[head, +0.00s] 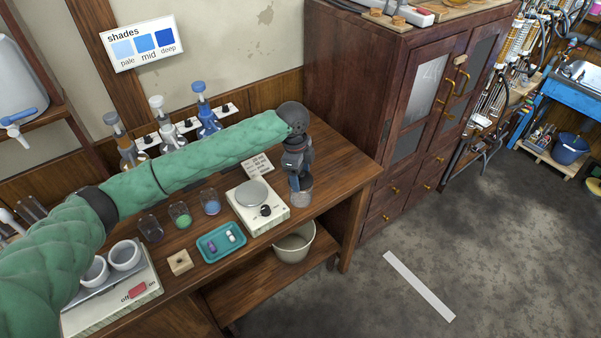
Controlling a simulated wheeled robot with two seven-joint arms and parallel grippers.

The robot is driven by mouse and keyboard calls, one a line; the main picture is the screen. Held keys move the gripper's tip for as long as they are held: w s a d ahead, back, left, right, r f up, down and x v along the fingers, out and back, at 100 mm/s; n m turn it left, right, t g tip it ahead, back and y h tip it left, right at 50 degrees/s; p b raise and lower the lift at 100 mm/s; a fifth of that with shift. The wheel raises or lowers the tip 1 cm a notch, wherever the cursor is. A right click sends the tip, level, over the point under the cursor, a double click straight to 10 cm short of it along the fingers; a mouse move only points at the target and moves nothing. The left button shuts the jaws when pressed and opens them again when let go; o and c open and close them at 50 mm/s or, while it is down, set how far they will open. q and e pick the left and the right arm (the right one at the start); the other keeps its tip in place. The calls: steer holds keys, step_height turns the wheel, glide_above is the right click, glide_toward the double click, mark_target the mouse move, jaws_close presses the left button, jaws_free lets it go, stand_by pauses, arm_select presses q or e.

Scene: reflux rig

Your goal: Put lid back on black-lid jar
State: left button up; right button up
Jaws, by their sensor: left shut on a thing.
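My left gripper (298,180) is dark and points down at the right end of the wooden bench, at the end of my green-sleeved left arm. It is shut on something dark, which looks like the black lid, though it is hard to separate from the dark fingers. A small clear jar with grey contents (301,198) stands upright on the bench directly below the fingers. The gripper hides the jar's top, so I cannot tell whether the lid touches it. My right gripper is not in view.
A white scale (258,206) stands just left of the jar. A teal tray (221,243), a wooden block (180,262) and small glass jars (211,201) are farther left. Stoppered bottles (207,116) line the back. A bin (294,243) sits below the bench's front edge. A cabinet (375,120) stands right.

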arm_select(q)
steer(key=shift+f, duration=0.55)
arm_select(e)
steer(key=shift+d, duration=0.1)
arm_select(q)
steer(key=o, duration=1.1)
steer(key=shift+c, duration=0.2)
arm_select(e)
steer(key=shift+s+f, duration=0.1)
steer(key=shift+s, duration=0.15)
